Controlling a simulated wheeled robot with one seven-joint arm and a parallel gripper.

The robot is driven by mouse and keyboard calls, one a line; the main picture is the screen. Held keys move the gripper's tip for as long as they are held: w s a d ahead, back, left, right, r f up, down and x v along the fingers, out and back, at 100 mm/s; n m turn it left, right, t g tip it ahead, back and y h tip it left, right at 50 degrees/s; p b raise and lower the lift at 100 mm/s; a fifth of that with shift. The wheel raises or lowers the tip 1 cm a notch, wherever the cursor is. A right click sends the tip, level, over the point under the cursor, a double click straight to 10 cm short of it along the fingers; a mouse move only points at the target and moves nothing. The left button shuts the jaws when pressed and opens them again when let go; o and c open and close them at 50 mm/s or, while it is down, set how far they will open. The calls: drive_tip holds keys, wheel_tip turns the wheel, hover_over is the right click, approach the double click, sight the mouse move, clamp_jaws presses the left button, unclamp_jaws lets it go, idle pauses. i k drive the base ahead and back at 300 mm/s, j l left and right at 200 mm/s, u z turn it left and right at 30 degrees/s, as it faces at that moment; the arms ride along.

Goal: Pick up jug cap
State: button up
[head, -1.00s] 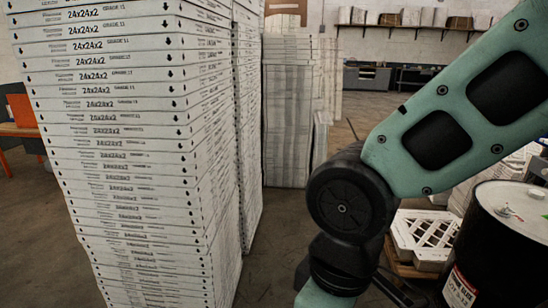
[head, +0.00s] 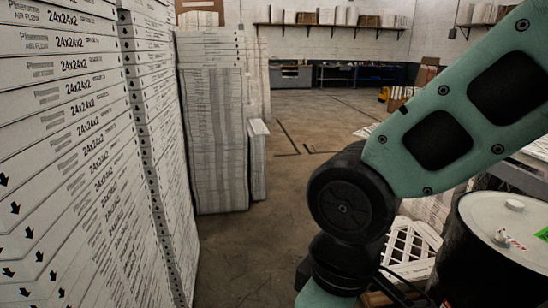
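I cannot make out a jug cap for certain. A small white round piece (head: 514,205) lies on the white top of a black drum (head: 490,255) at the lower right. A small white and red item (head: 503,238) sits nearer on the same drum top; I cannot tell what it is. My teal and black arm crosses the right side of the view, in front of part of the drum's surroundings. My gripper is out of view.
Tall stacks of boxed filters (head: 70,150) stand close on the left. Another stack (head: 215,140) stands farther back. A white lattice piece (head: 408,250) lies beside the drum, partly behind my arm. Open floor (head: 290,190) runs between the stacks and my arm toward a far workbench (head: 345,77).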

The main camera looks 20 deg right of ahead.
sight(513, 204)
drive_tip(key=i+z, duration=0.25)
drive_tip(key=z, duration=0.15)
drive_tip(key=i+z, duration=0.25)
drive_tip(key=z, duration=0.2)
drive_tip(key=i+j+z, duration=0.15)
drive_tip(key=z, duration=0.25)
drive_tip(key=i+j+z, duration=0.25)
drive_tip(key=z, duration=0.15)
drive_tip(key=i+j+z, duration=0.1)
drive_tip(key=i+z, duration=0.25)
drive_tip(key=z, duration=0.15)
drive_tip(key=i+j+z, duration=0.25)
drive_tip(key=z, duration=0.25)
drive_tip(key=i+j+z, duration=0.55)
